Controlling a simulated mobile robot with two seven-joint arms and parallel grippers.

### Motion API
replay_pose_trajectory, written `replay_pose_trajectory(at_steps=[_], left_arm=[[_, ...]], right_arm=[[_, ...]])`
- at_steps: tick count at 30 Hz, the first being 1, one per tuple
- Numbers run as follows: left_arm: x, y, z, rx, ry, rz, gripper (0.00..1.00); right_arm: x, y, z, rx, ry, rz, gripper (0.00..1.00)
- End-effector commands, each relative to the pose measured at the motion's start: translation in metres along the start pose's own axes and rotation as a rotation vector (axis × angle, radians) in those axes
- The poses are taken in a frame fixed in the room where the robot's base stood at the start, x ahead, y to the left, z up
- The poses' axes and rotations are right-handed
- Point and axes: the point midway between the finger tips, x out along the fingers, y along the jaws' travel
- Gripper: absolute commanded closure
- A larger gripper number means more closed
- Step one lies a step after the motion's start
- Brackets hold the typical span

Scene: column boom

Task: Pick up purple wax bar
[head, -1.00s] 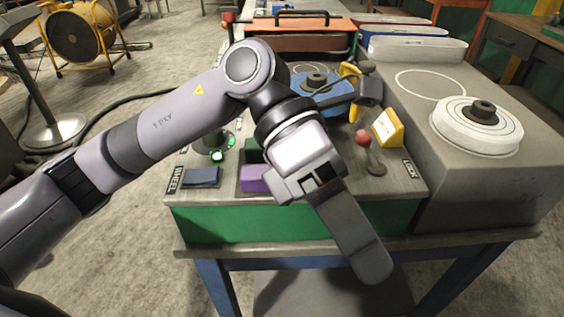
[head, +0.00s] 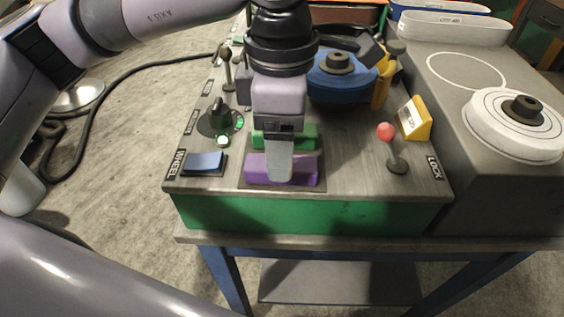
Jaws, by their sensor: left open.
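The purple wax bar (head: 306,177) lies in a shallow dark tray (head: 283,187) near the front edge of the bench top. A green bar (head: 303,137) lies just behind it. My left gripper (head: 279,172) points down over the middle of the purple bar and covers part of both bars. It is open. Only one broad finger shows clearly, so I cannot tell whether it touches the bar or whether the bar is between the fingers. My right gripper is not in view.
A blue rocker switch (head: 204,163) and a dark knob (head: 219,118) are left of the tray. A red-balled lever (head: 387,133) and a yellow block (head: 414,119) are to the right. A blue wheel (head: 334,80) stands behind, and a white disc (head: 500,122) at far right.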

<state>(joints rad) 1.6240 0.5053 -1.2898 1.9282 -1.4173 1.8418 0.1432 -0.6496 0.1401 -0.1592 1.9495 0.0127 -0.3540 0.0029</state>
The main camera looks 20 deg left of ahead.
Motion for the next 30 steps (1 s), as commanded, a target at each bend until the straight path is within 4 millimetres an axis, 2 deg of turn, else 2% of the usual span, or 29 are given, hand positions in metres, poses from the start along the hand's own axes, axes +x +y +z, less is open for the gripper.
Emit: replay_pose_trajectory(at_steps=[3,6,13,14,19,30], left_arm=[[0.018,-0.001,-0.001,0.001,0.002,-0.004,0.32],[0.026,-0.001,-0.001,0.001,0.0,-0.002,0.32],[0.029,-0.001,0.0,0.002,-0.001,-0.002,0.32],[0.028,-0.001,0.0,0.002,-0.001,-0.002,0.35],[0.028,-0.001,0.0,0.002,-0.001,-0.002,0.91],[0.025,-0.001,0.0,0.002,-0.003,0.0,0.93]], right_arm=[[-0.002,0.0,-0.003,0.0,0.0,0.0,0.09],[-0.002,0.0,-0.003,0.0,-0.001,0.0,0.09],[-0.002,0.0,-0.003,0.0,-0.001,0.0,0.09],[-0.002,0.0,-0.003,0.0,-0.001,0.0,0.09],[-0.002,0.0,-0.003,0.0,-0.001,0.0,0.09],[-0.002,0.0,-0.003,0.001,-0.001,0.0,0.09]])
